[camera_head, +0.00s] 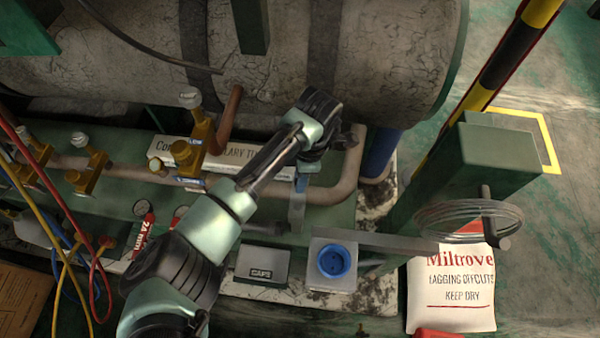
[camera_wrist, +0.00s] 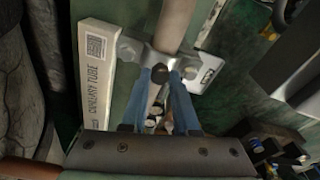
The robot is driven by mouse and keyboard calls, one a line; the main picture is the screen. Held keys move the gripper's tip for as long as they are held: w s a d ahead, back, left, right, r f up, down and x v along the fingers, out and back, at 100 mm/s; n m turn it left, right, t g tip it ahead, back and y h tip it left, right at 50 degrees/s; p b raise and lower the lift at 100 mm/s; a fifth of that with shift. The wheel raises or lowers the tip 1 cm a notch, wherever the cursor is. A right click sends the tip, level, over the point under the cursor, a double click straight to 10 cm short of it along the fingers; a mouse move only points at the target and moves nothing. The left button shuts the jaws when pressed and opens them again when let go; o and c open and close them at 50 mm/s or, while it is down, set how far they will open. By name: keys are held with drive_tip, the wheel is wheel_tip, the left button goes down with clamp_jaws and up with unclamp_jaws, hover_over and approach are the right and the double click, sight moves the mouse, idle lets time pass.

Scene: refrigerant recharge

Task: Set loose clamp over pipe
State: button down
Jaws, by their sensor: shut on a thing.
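My gripper (camera_wrist: 160,73) has its blue fingers close together on a metal clamp (camera_wrist: 132,48), a bracket with a flat ear on each side. The pipe (camera_wrist: 176,22) runs between the fingers, and the clamp appears to lie across it. Whether the clamp is seated or just above the pipe I cannot tell. In the head view my gripper (camera_head: 297,208) points down at the front of the brown pipe (camera_head: 345,190), near its bend.
A capillary tube box (camera_head: 270,155) lies behind the pipe. Brass valves (camera_head: 190,152) stand on the pipe to the left. A CAPS box (camera_head: 262,264) and a block with a blue cup (camera_head: 333,261) sit in front. A green post (camera_head: 490,160) stands to the right.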

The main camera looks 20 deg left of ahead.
drive_tip(key=shift+f, duration=0.4)
drive_tip(key=c, duration=0.6)
unclamp_jaws()
drive_tip(key=shift+r, duration=3.5)
